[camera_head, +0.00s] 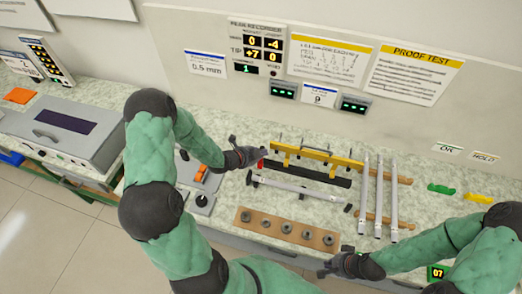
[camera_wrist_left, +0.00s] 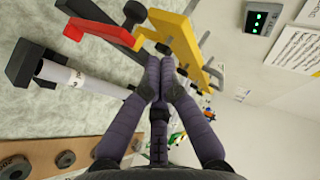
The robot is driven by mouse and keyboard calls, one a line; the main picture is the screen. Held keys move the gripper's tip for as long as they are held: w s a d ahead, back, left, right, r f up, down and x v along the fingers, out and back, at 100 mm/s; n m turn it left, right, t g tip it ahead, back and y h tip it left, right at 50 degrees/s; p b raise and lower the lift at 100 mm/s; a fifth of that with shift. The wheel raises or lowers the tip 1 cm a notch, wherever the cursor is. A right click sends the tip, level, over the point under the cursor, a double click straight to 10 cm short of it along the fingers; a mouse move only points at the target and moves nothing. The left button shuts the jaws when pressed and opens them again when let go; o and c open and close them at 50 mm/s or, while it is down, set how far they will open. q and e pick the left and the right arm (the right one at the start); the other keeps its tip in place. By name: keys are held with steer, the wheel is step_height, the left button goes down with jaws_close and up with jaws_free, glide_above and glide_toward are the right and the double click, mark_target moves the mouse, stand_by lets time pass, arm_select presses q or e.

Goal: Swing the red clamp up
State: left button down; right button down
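The red clamp (camera_head: 261,163) shows as a small red piece at the left end of a black bar (camera_head: 310,174), beside the yellow frame (camera_head: 318,154). In the left wrist view the red clamp (camera_wrist_left: 101,33) is a red lever lying low, slanting from the black bar toward the yellow frame (camera_wrist_left: 182,45). My left gripper (camera_head: 262,150) is at the left end of the yellow frame, close to the clamp. In the wrist view its fingertips (camera_wrist_left: 160,62) are together, just below the clamp's end, with nothing seen between them; contact is unclear. My right gripper (camera_head: 327,268) is low at the front edge; its fingers are too small to read.
A silver rod with dark ends (camera_head: 300,188) lies in front of the black bar. A brown block with several collars (camera_head: 287,229) is nearer the front. Silver rods (camera_head: 379,200) lie on wooden strips at right. Green (camera_head: 441,189) and yellow (camera_head: 478,198) pieces are farther right.

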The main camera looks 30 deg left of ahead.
mark_target(262, 147)
arm_select(q)
steer(key=shift+w+a+f, duration=0.8)
steer(key=shift+w+f, duration=0.05)
steer(key=shift+w, duration=0.1)
steer(key=shift+w+a+f+b, duration=0.2)
steer(key=shift+w+b, duration=0.45)
steer(key=shift+b, duration=0.3)
steer(key=shift+w+b, duration=0.5)
steer(key=shift+b, duration=0.05)
steer(key=shift+a, duration=0.1)
steer(key=shift+s, duration=0.2)
